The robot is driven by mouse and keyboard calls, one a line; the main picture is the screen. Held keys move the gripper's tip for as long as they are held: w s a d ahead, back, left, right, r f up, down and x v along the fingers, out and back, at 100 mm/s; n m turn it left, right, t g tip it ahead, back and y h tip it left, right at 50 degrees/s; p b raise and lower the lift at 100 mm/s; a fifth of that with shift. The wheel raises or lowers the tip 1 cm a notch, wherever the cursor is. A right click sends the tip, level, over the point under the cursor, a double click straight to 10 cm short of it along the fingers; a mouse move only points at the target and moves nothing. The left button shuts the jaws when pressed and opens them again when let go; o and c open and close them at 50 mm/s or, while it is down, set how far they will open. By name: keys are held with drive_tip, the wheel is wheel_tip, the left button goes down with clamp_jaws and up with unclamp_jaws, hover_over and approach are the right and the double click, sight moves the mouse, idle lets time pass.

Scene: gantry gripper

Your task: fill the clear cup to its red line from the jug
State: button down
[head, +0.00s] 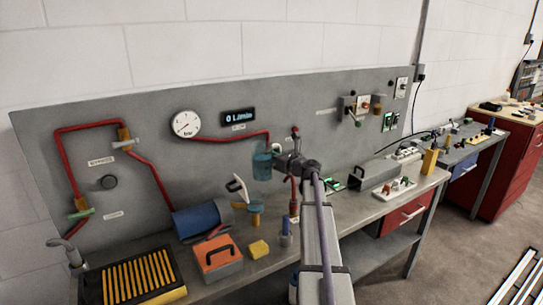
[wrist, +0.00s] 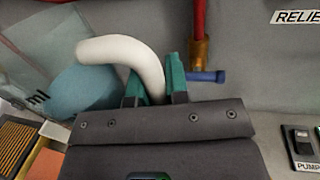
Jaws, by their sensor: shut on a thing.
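The jug (head: 262,166) is a clear vessel with blue liquid in it, held up in front of the grey panel and looking roughly upright in the head view. In the wrist view the jug's blue liquid (wrist: 88,92) and part of its printed marking show at the left. My gripper (head: 278,157) is shut on the jug's white curved handle (wrist: 125,52), between the green fingertips. I cannot make out the clear cup or its red line for certain. A small grey-blue upright item (head: 286,234) stands on the bench below, too small to identify.
A blue cylinder (head: 198,222), an orange box (head: 217,259), a yellow block (head: 258,248) and a black-and-yellow tray (head: 138,277) crowd the bench's left side. Red pipes (head: 155,180) run along the panel behind. A grey box (head: 378,175) stands on the right.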

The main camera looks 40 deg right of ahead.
drive_tip(key=shift+s+d+f+n+g+b, duration=0.1)
drive_tip(key=shift+d+f+n+g+b, duration=0.15)
drive_tip(key=shift+d+f+n, duration=0.45)
drive_tip(key=shift+s+d+f+n+g+b, duration=0.1)
drive_tip(key=shift+d+f+n+g+b, duration=0.2)
drive_tip(key=shift+n, duration=0.7)
drive_tip(key=shift+d+r+n+p, duration=0.15)
drive_tip(key=shift+r+n+p, duration=0.15)
drive_tip(key=shift+p, duration=0.2)
drive_tip(key=shift+r, duration=0.1)
idle(0.4)
drive_tip(key=shift+r+n+p, duration=0.15)
drive_tip(key=shift+n+p, duration=0.2)
drive_tip(key=shift+n, duration=0.05)
